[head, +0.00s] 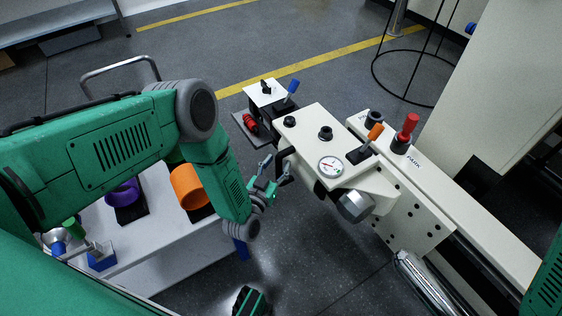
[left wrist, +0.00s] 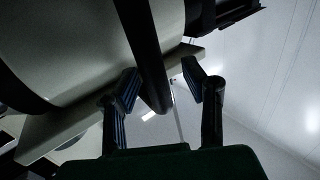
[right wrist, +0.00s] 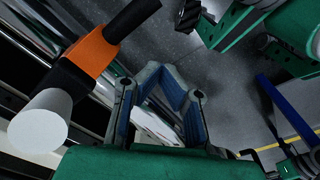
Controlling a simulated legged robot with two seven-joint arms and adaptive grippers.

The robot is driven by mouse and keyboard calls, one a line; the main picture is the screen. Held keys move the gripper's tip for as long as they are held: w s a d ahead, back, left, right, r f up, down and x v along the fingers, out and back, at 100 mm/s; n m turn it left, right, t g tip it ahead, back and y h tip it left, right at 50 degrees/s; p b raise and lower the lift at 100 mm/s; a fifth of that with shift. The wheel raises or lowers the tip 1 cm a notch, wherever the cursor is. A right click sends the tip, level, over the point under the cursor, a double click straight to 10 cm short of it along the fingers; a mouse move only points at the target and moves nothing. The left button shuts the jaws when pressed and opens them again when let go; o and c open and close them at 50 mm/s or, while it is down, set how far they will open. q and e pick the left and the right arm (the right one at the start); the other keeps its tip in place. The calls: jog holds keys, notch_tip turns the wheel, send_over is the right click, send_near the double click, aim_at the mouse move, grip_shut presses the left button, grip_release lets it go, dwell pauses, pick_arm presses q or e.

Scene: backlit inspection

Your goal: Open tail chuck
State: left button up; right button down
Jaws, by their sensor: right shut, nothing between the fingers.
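The white machine head (head: 335,135) with a round gauge stands in the middle of the head view. An orange-tipped lever (head: 375,131) and a red-tipped lever (head: 408,125) stand upright at its right. A dark metal cylinder (head: 355,206), perhaps the chuck, sticks out of its near side. My left gripper (head: 268,184) is beside the machine's left end. In the left wrist view, its fingers (left wrist: 165,92) are spread, with a dark round-ended bar (left wrist: 150,60) showing between them; contact cannot be told. My right gripper (right wrist: 170,80) is shut and empty in its wrist view.
A white table (head: 180,258) with an orange ring (head: 189,186) and a purple ring (head: 122,192) stands at left. A blue-tipped lever (head: 293,86) is at the machine's far end. A shiny cylinder (head: 422,280) lies at lower right. An orange-and-black part (right wrist: 92,53) is left of my right fingers.

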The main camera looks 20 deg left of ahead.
pick_arm(q)
jog(key=shift+w, duration=0.15)
jog(key=s+a, duration=0.1)
jog(key=s, duration=1.1)
